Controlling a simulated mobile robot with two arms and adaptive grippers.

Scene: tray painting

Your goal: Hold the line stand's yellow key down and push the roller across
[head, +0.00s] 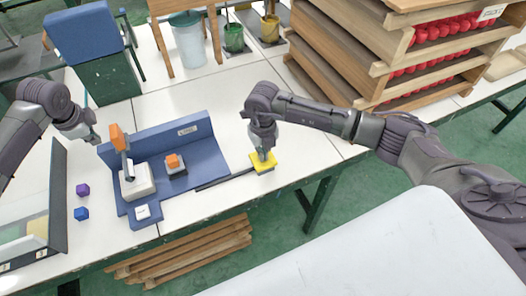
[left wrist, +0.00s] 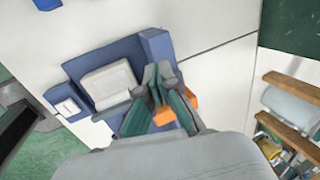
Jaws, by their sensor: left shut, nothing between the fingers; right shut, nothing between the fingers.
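The blue line stand (head: 205,158) stands on the white table, with a small label on its back wall. A white block with an upright orange-topped handle (head: 118,138), which looks like the roller, is at its left end; the white block (left wrist: 108,85) also shows in the left wrist view. The yellow key (head: 264,168) is at the end of a dark bar right of the stand. My right gripper (head: 265,153) is shut, pointing down at the key and appearing to touch it. My left gripper (head: 95,139) is shut and empty, just left of the orange handle.
A small orange block (head: 173,161) sits on a dark base on the stand. A white pad (head: 142,212) is at its front. Stacked wooden trays (head: 340,45) stand at back right.

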